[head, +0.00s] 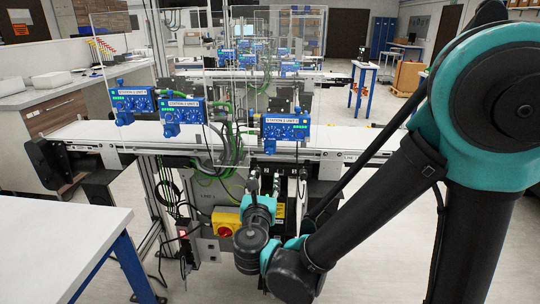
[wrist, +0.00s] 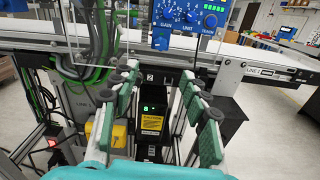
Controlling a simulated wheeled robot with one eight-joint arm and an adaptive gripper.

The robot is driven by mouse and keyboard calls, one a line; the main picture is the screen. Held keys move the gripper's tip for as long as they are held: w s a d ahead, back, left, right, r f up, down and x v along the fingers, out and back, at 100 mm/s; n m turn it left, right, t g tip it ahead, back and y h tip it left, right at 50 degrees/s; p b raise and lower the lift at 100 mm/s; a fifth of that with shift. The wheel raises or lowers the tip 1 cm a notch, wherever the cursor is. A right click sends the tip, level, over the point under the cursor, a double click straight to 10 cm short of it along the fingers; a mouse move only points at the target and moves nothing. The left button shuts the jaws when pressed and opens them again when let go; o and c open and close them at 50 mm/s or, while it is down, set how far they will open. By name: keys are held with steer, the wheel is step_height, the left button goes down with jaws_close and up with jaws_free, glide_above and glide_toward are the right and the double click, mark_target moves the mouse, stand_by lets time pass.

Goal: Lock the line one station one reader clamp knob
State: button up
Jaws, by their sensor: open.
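Three blue reader units with small station labels stand along the near conveyor: a left unit (head: 133,99), a middle unit (head: 181,106) and a right unit (head: 287,127). The labels are too small to read surely. A blue knob-like part (head: 270,146) hangs under the right unit. My gripper (head: 265,186) is below the belt level, in front of the conveyor frame. Its fingers (wrist: 158,76) are apart and empty, below the unit.
The conveyor rail (wrist: 260,68) is marked line 1. Below it are a black box (wrist: 152,115) with a yellow label, green cables (wrist: 92,40) and a yellow switch box (head: 226,222). Clear panels stand around the units. A white table (head: 60,235) is at the near left.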

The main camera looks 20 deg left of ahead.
mark_target(269, 153)
steer(key=x, duration=1.5)
steer(key=shift+w, duration=0.45)
jaws_close()
